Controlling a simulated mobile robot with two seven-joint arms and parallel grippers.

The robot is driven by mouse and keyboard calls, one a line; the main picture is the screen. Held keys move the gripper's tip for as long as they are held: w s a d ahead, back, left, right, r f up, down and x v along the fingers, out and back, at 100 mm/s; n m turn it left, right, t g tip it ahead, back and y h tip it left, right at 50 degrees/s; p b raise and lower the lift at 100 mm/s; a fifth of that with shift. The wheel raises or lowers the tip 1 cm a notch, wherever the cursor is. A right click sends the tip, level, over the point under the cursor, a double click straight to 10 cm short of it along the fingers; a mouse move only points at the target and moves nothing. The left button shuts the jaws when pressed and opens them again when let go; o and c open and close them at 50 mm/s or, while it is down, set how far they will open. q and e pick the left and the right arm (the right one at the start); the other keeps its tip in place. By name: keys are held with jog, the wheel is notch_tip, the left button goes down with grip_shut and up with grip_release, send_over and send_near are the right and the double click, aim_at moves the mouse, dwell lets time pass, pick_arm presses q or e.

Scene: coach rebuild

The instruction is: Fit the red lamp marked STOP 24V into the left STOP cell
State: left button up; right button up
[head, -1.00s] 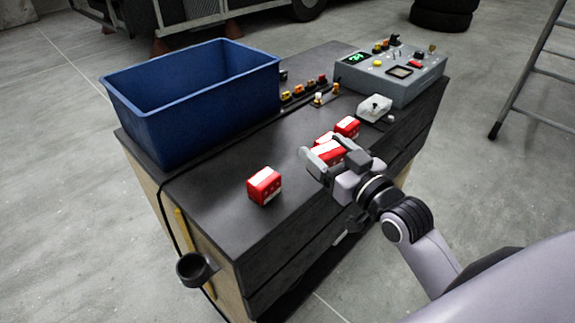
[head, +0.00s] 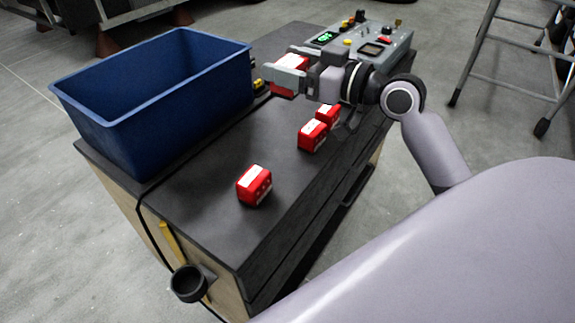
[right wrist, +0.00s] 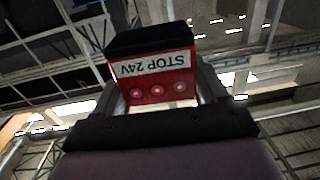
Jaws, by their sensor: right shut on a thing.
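My right gripper (head: 288,75) is shut on a red lamp (head: 292,61) and holds it up over the back of the bench. In the right wrist view the lamp (right wrist: 160,78) sits between the fingers. Its white label reads STOP 24V, upside down in that picture, beside a row of round marks. Its far end is black. The left STOP cell cannot be made out in either view. My left gripper is not in view.
The dark bench top (head: 210,205) carries three other red lamps: one in front (head: 254,185) and two close together (head: 312,136) (head: 328,115). A blue bin (head: 150,105) stands at left. A grey control box (head: 365,45) with a green display is at the back.

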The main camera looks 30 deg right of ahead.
notch_tip(320, 180, down, 16)
jog(key=b, duration=0.3)
notch_tip(320, 180, down, 4)
jog(key=shift+r+b, duration=0.1)
jog(key=shift+b, duration=0.85)
jog(key=shift+f, duration=0.2)
jog(key=o, duration=1.1)
jog(key=shift+r, duration=0.1)
